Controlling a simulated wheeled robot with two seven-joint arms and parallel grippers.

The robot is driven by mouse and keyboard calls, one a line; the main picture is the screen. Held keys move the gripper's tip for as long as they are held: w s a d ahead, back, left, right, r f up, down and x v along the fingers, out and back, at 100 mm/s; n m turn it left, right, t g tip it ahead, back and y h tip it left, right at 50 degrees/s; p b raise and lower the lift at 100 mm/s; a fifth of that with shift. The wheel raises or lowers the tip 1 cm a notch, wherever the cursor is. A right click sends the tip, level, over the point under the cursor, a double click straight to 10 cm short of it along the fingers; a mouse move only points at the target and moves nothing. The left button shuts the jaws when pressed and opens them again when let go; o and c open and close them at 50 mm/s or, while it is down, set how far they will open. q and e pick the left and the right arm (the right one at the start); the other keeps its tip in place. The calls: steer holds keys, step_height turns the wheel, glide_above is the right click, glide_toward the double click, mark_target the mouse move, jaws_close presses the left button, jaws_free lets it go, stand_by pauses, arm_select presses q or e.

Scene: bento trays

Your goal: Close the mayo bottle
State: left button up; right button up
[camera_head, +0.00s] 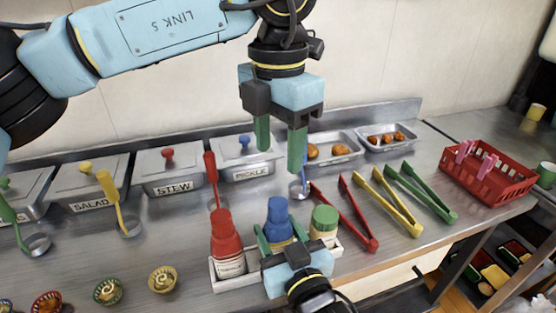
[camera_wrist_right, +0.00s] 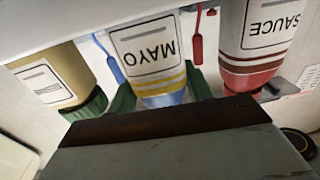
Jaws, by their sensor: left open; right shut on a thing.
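The mayo bottle has a blue top (camera_head: 278,208) and stands upright in the white holder (camera_head: 222,287), between the other two bottles. The right wrist view shows its "MAYO" label upside down on the bottle (camera_wrist_right: 148,50), with yellow stripes by the blue end. My right gripper (camera_head: 279,232) is shut on the mayo bottle below its blue top, with a green finger on each side. My left gripper (camera_head: 279,150) is open and empty, fingers pointing down, above and behind the bottle. I cannot tell how tightly the blue top sits.
A red sauce bottle (camera_head: 226,240) stands left of the mayo, and a green-topped bottle (camera_head: 324,222) right. Red tongs (camera_head: 358,213), yellow tongs and green tongs lie to the right. A red basket (camera_head: 490,185) stands farther right. Lidded containers and ladles line the back.

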steer(key=o, duration=1.5)
steer(key=p+v, duration=0.1)
steer(key=v, duration=1.2)
steer(key=shift+s, duration=0.2)
steer(key=shift+f, duration=0.1)
